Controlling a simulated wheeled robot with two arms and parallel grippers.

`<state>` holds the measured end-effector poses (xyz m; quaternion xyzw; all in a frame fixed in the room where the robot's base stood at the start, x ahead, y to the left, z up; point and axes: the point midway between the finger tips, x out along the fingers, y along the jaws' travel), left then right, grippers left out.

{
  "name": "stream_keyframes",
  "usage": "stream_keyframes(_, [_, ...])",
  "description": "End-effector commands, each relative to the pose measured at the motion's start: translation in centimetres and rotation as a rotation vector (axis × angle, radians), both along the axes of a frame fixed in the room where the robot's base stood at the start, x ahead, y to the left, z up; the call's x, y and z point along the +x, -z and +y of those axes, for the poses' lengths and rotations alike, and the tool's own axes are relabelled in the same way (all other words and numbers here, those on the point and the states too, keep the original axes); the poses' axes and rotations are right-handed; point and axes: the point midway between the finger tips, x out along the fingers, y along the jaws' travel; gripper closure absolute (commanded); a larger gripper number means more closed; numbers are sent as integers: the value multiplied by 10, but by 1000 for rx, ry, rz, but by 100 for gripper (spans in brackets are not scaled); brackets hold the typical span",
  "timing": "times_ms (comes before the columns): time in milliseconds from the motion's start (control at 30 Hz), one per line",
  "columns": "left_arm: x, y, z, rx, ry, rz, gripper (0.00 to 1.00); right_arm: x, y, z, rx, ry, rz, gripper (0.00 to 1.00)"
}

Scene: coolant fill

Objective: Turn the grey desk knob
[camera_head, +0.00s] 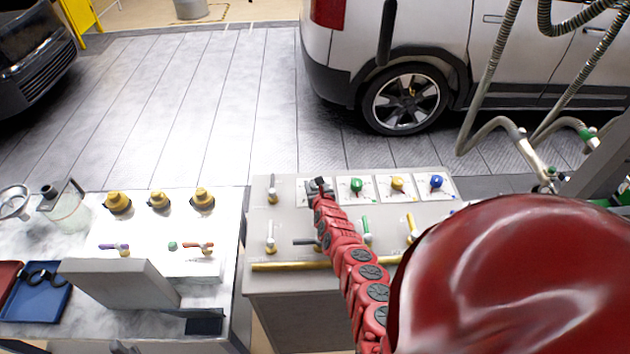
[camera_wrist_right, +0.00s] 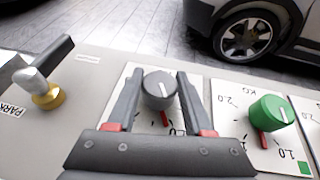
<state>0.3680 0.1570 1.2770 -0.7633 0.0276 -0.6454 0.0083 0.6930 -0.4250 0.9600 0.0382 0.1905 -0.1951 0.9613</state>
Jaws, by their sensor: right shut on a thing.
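The grey desk knob (camera_wrist_right: 159,92) stands on a white dial plate and carries a white pointer line on its top. A red mark shows on the plate just below it. My right gripper (camera_wrist_right: 160,78) has one dark finger on each side of the knob and is shut on it. In the head view my right gripper (camera_head: 318,186) is small and covers most of the knob. The left gripper is not in view.
To the right on the same grey desk (camera_head: 282,222) are a green knob (camera_head: 357,184), a yellow knob (camera_head: 397,183) and a blue knob (camera_head: 436,182). Several levers stand in front, and a lever with a yellow base (camera_wrist_right: 47,96) is left of the grey knob.

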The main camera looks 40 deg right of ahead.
Motion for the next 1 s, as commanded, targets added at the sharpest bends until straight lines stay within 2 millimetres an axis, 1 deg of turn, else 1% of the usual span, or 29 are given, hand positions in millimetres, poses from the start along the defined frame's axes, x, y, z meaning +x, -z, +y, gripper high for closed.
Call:
stream_keyframes(33, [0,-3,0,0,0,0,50,1,-3,0,1,20,-2,100])
stream_keyframes(167, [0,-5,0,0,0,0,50,0,-1,0,3,71,-4,100])
stream_keyframes(367, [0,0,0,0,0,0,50,0,2,1,9,167,-3,100])
stream_keyframes(633, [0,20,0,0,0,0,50,-1,7,1,13,340,1,100])
stream_keyframes(1000, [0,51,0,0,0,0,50,0,8,1,11,597,3,100])
